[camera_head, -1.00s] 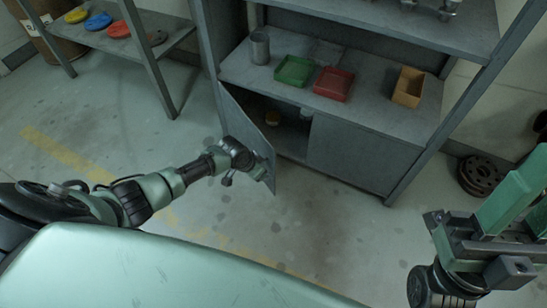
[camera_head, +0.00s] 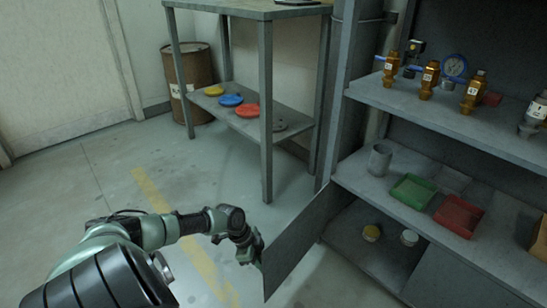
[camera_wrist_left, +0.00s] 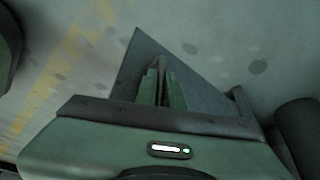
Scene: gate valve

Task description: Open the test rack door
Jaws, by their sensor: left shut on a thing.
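The test rack door (camera_head: 300,238) is a grey panel. In the head view it stands swung out from the lower part of the rack (camera_head: 343,100), with the compartment behind it open to view. My left gripper (camera_head: 257,250) is at the door's outer edge and shut on it. In the left wrist view, the green fingers (camera_wrist_left: 163,88) are close together against the grey door panel (camera_wrist_left: 205,92). The exact part they grip is hard to make out. My right gripper is not in view.
A grey cup (camera_head: 380,160), a green tray (camera_head: 413,192) and a red tray (camera_head: 459,216) stand on the shelf above. A side table (camera_head: 283,12) stands behind the door. Floor at left is clear.

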